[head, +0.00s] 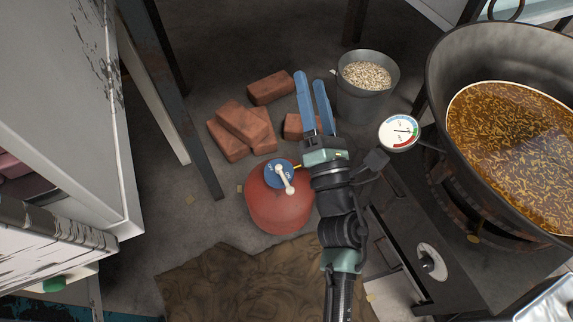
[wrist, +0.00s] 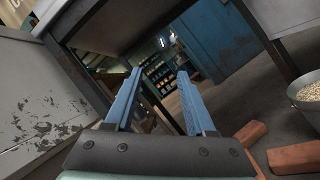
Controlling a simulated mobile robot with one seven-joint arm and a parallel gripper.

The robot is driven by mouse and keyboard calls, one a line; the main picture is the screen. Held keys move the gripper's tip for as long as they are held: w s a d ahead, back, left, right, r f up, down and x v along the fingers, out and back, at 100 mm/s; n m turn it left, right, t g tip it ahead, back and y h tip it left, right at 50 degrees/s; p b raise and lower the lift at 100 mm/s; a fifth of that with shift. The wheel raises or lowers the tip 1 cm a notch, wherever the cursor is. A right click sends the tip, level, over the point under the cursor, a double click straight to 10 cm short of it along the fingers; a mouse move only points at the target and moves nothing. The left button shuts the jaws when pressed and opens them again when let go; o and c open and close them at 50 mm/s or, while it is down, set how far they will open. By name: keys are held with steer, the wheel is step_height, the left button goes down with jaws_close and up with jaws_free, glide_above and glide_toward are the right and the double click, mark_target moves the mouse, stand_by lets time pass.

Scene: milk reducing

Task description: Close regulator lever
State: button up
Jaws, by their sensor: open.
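The regulator (head: 278,174) is a blue round fitting on top of a red gas cylinder (head: 276,205) in the head view. Its white lever (head: 284,179) lies across the blue top. My gripper (head: 308,82) has two blue fingers, spread apart with nothing between them. It is above and to the right of the regulator in the head view, apart from the lever. In the wrist view my gripper (wrist: 158,80) points past the bricks toward the far room, and the regulator and lever are out of that view.
Several bricks (head: 240,125) lie behind the cylinder. A bucket of pellets (head: 366,76) stands at the back right. A large pan (head: 515,120) on a stove and a dial gauge (head: 399,132) are at the right. A white cabinet (head: 60,110) is at the left. A brown cloth (head: 235,285) lies in front.

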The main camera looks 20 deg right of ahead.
steer(key=s+f+n+g+y+b, duration=0.1)
steer(key=s+f+n+b, duration=0.2)
steer(key=f, duration=0.8)
steer(key=s+f+n+g+y+b, duration=0.15)
steer(key=f+b, duration=0.35)
steer(key=f, duration=0.6)
steer(key=n+g+y+b, duration=0.2)
steer(key=n+b, duration=0.3)
glide_toward(290, 190)
steer(key=f, duration=0.2)
steer(key=shift+t, duration=0.25)
steer(key=w+b, duration=0.2)
steer(key=w, duration=0.4)
steer(key=w+b, duration=0.2)
steer(key=w, duration=0.5)
steer(key=shift+a+r, duration=0.15)
jaws_close()
steer(key=shift+s, duration=0.1)
